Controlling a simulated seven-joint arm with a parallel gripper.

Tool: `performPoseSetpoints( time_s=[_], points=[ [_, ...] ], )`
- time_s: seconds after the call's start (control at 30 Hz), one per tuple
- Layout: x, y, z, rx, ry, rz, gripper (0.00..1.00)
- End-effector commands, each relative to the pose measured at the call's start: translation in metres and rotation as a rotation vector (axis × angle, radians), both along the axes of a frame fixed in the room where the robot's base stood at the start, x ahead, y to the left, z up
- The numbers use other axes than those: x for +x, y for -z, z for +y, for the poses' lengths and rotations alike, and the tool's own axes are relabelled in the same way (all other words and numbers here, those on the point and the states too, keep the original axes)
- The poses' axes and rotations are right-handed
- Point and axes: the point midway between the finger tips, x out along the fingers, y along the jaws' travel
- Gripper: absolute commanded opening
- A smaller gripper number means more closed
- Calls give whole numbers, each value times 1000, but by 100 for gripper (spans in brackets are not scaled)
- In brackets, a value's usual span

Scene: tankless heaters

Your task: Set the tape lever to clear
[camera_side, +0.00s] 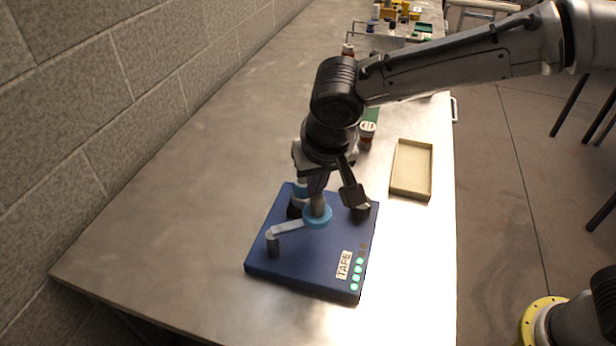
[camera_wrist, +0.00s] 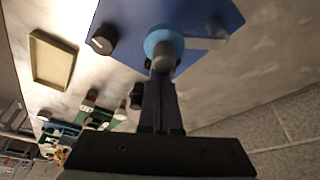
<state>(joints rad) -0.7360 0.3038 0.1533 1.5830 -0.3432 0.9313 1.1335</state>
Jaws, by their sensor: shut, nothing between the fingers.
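The blue box (camera_side: 312,258) with the TAPE label (camera_side: 344,265) sits on the metal bench; its underside-up corner also fills the top of the wrist view (camera_wrist: 190,15). Its tape lever (camera_side: 289,228) is a grey arm from a light-blue hub (camera_side: 318,217), pointing left toward a dark post (camera_side: 272,244). In the wrist view the lever arm (camera_wrist: 205,43) points right. My gripper (camera_side: 317,190) is shut and empty, pointing down at the hub's grey centre post; the fingers (camera_wrist: 161,82) are close together there. Whether they touch the post, I cannot tell.
An open shallow tray (camera_side: 411,170) lies behind right. Bench space left is clear; a block wall (camera_side: 130,90) borders it.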

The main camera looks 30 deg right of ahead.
Motion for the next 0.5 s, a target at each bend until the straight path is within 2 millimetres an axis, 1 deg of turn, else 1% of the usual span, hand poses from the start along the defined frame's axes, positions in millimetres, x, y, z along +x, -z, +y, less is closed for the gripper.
performPoseSetpoints(
  time_s=[0.1, 0.3, 0.5],
  points=[
    [-8, 0, 1, 1, 92, 0, 0],
    [-19, 0, 2, 0, 225, -1, 0],
    [-26, 0, 3, 2, 221, -1, 0]
  ],
)
